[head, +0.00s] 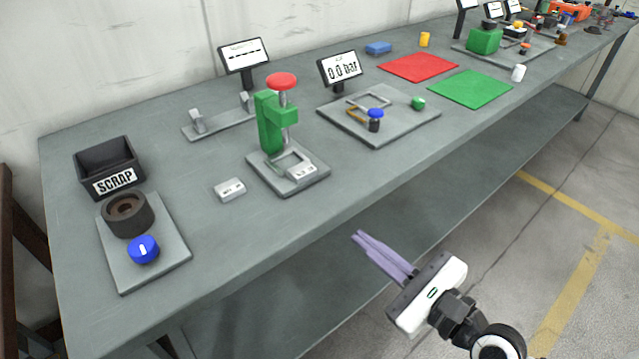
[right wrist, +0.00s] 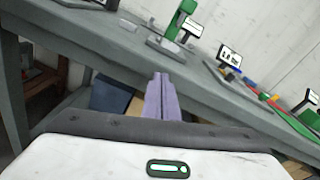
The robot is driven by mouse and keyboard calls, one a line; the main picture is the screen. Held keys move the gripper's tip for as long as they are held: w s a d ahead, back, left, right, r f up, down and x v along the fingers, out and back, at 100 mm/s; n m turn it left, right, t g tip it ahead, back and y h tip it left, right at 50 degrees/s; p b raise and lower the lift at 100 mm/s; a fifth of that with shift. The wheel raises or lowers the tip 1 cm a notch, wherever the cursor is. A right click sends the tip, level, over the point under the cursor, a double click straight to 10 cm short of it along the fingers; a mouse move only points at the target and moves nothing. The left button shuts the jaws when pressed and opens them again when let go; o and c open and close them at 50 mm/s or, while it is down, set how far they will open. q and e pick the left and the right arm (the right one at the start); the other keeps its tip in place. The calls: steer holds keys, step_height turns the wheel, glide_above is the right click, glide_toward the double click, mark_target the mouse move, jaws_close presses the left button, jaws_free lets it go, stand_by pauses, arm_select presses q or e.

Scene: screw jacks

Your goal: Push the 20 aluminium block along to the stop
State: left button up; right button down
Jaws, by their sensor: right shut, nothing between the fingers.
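A small light-grey aluminium block (head: 230,189) with a dark marking on top lies on the bench, just left of the green press (head: 270,122). The marking is too small to read surely. The press has a red knob and a grey base (head: 315,180) with a raised frame and a small label plate. I cannot tell which part is the stop. My right gripper (head: 358,237) is shut and empty, its purple fingers out in front of the bench edge, below and right of the press and apart from the block. It also shows in the right wrist view (right wrist: 160,76). My left gripper is not in view.
A black scrap bin (head: 109,167) and a plate with a dark ring and blue knob (head: 143,249) stand at the left. A grey fixture plate (head: 400,128) with a gauge display (head: 341,68) lies right of the press. The bench top in front of the block is clear.

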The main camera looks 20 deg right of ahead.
step_height(320, 180, up, 3)
steer(key=m, duration=0.3)
steer(key=p, duration=0.2)
glide_toward(308, 175)
steer(key=shift+m+t, duration=0.4)
steer(key=x, duration=0.5)
steer(key=shift+f, duration=0.25)
steer(key=shift+w+a, duration=0.3)
steer(key=shift+w, duration=0.35)
steer(key=shift+p+x, duration=0.3)
steer(key=shift+x, duration=0.9)
steer(key=shift+w+a, duration=0.15)
steer(key=shift+w, duration=0.05)
